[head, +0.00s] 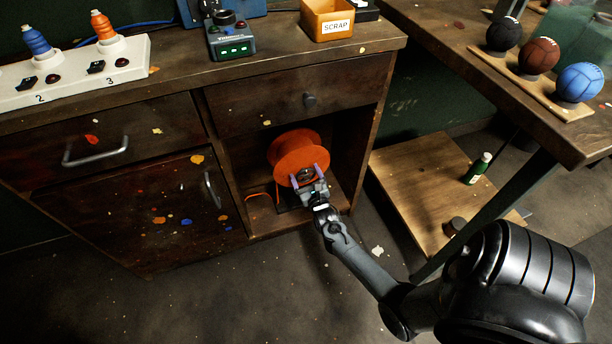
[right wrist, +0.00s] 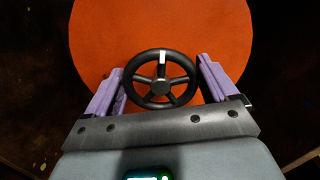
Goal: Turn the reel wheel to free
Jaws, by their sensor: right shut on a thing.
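The orange reel (head: 293,150) stands in the open compartment of the workbench, its round face towards me. A small black spoked reel wheel (right wrist: 161,90) sits at the middle of that face, with a white mark at the top of its rim. My right gripper (head: 305,174) reaches into the compartment. Its two purple fingers are shut on the wheel, one at each side of the rim. In the head view the gripper partly hides the wheel. My left gripper is not in view.
A drawer with a round knob (head: 310,100) is just above the compartment. A cabinet door with a metal handle (head: 212,188) is to its left. Orange cord (head: 260,196) lies on the compartment floor. Three balls rest on a wooden stand (head: 515,74) at the right.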

